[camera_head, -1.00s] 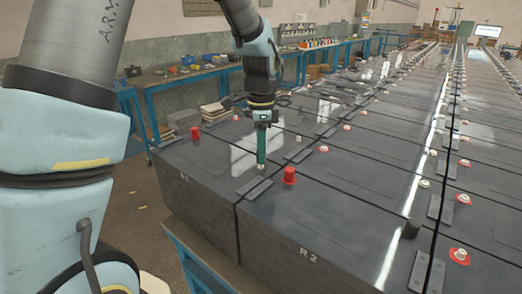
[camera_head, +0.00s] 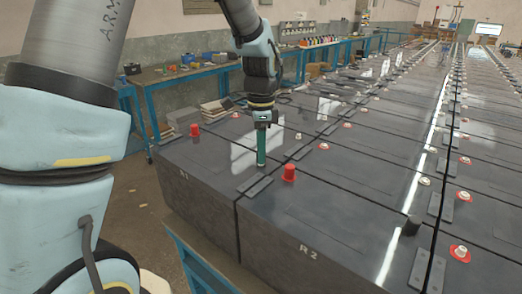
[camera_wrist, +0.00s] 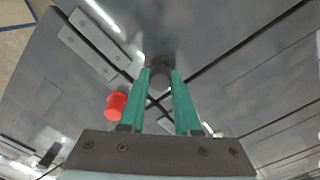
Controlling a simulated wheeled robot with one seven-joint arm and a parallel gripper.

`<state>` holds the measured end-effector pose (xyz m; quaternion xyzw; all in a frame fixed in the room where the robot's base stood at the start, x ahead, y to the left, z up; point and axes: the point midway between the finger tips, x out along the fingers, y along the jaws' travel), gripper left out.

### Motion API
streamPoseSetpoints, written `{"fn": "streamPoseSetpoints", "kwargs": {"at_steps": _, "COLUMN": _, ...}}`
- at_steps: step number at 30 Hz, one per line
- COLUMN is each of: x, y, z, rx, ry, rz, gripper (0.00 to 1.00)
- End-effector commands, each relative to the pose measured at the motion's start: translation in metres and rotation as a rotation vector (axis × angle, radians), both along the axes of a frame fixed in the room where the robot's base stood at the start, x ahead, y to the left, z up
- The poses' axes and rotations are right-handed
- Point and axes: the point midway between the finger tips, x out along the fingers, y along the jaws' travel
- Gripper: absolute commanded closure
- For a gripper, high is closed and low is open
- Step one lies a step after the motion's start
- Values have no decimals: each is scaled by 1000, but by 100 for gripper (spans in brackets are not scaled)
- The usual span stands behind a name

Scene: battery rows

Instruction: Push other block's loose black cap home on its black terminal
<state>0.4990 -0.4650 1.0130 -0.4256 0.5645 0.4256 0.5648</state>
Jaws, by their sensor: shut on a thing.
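My gripper (camera_head: 261,163) points down at the near right corner of block R1 (camera_head: 195,180), by the seam with block R2 (camera_head: 320,230). In the wrist view its teal fingers (camera_wrist: 159,82) are closed on a dark round black cap (camera_wrist: 158,75). The black terminal under it is hidden, so I cannot tell how far down the cap sits. Another black cap (camera_head: 412,226) stands on the right side of R2, seeming slightly tilted.
A red cap (camera_head: 289,172) stands on R2 just right of my gripper, close to the fingers in the wrist view (camera_wrist: 116,105). Another red cap (camera_head: 195,131) is at R1's far left. Flat grey link bars (camera_head: 259,187) lie near the gripper. More battery rows stretch behind.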

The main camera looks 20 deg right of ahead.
Motion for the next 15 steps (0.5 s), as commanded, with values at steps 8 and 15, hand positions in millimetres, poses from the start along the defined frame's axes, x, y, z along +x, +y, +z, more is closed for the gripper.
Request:
{"fn": "streamPoseSetpoints", "kwargs": {"at_steps": 8, "x": 0, "y": 0, "z": -4, "rx": 0, "ry": 0, "rz": 0, "gripper": 100}}
{"fn": "streamPoseSetpoints", "kwargs": {"at_steps": 15, "x": 0, "y": 0, "z": -7, "rx": 0, "ry": 1, "rz": 0, "gripper": 100}}
